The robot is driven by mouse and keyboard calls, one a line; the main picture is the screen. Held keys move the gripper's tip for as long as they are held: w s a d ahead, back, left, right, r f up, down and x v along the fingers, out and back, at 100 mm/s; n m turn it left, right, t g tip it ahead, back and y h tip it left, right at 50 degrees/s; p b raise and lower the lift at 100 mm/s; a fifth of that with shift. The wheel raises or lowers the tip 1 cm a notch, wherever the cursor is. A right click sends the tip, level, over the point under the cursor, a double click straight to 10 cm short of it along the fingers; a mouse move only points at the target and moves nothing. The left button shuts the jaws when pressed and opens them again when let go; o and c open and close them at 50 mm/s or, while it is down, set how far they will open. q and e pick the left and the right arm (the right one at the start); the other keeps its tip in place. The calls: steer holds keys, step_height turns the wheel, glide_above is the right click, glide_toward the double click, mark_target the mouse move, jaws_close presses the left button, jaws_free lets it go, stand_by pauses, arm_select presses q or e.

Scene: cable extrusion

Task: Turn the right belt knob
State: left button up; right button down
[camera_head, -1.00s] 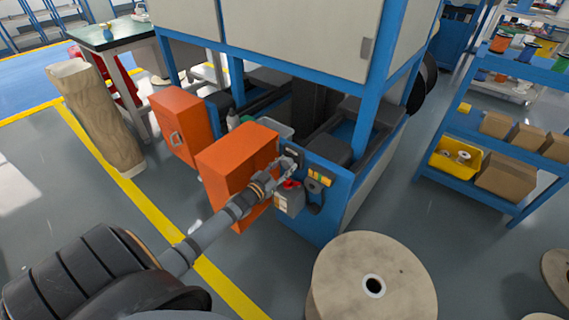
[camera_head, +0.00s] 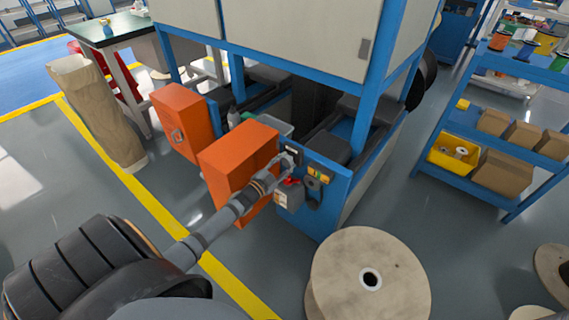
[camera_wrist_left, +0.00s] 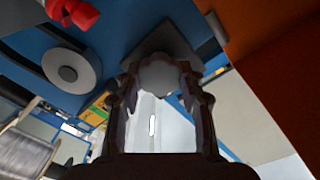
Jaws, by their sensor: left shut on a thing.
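My left gripper (camera_head: 287,161) reaches in from the lower left to the blue front panel (camera_head: 336,181) of the machine. In the left wrist view its two fingers (camera_wrist_left: 160,88) are on either side of a pale grey rounded knob (camera_wrist_left: 160,74) and shut on it. The knob sits on a dark square plate (camera_wrist_left: 164,38) on the blue panel. In the head view the gripper hides the knob, so I cannot tell its turn angle. My right gripper is not in view.
A red part (camera_head: 291,182) on a small grey box (camera_head: 288,198) is just below the gripper. An orange cabinet (camera_head: 238,165) stands close on the left. A large cable spool (camera_head: 340,270) stands in front, and a blue shelf (camera_head: 470,190) is at the right.

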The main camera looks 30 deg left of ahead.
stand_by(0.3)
arm_select(q)
steer(key=o, duration=1.2)
step_height(320, 180, up, 10)
